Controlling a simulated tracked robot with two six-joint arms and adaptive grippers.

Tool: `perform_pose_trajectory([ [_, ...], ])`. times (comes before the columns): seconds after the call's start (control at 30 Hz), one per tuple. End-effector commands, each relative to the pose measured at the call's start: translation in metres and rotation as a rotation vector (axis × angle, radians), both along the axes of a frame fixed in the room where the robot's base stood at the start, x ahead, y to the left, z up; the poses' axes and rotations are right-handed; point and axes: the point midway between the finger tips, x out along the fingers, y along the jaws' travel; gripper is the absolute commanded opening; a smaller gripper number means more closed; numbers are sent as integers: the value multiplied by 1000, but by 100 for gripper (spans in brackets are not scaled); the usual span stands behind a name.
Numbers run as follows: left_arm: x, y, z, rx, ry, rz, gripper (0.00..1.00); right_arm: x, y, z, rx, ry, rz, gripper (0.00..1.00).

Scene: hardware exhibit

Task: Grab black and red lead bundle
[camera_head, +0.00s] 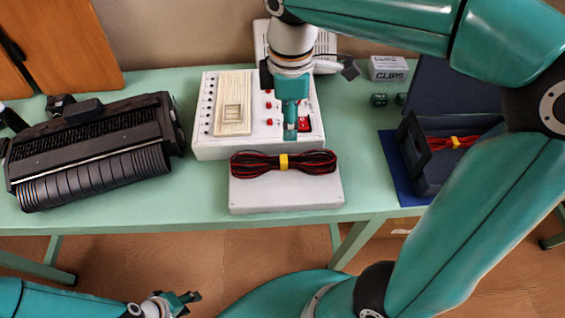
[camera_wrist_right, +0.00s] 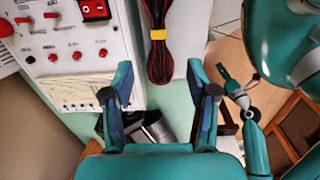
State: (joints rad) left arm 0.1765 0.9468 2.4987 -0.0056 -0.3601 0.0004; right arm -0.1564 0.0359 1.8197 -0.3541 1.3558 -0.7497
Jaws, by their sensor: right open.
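A black and red lead bundle (camera_head: 308,163) with a yellow band lies across a light grey box (camera_head: 285,196) at the front middle of the table. It also shows in the right wrist view (camera_wrist_right: 158,58), at the top, beyond the fingers. My right gripper (camera_head: 291,128) points down over the white control panel, behind the bundle in the head view. Its fingers are apart in the wrist view (camera_wrist_right: 163,95), with nothing held between them. My left gripper (camera_head: 180,302) is low, in front of the table and away from the bundle; its jaw opening is unclear.
A white panel (camera_head: 203,145) with red buttons stands behind the grey box. A black ribbed machine (camera_head: 95,165) is at left. At right, an open dark case (camera_head: 430,172) holds another banded red bundle (camera_head: 440,143). A clips box (camera_head: 388,68) stands behind it.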

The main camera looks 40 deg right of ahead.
Motion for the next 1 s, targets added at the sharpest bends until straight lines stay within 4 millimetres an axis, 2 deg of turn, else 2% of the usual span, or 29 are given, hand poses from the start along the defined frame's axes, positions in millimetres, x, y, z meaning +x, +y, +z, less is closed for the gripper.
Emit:
perform_pose_trajectory([
  [0.2, 0, 0, -7, 0, 0, 0, 40, 1, 2, -50, -1, 7, 7, 58],
  [0.4, 0, 0, -11, 0, 0, 0, 40, 2, 3, -84, 0, 5, 8, 58],
  [0.67, 0, 0, -11, 0, 0, 0, 40, 3, 3, -99, -1, 3, 9, 58],
  [1.0, 0, 0, -13, 0, 0, 0, 40, 5, 4, -142, -1, 3, 10, 58],
])
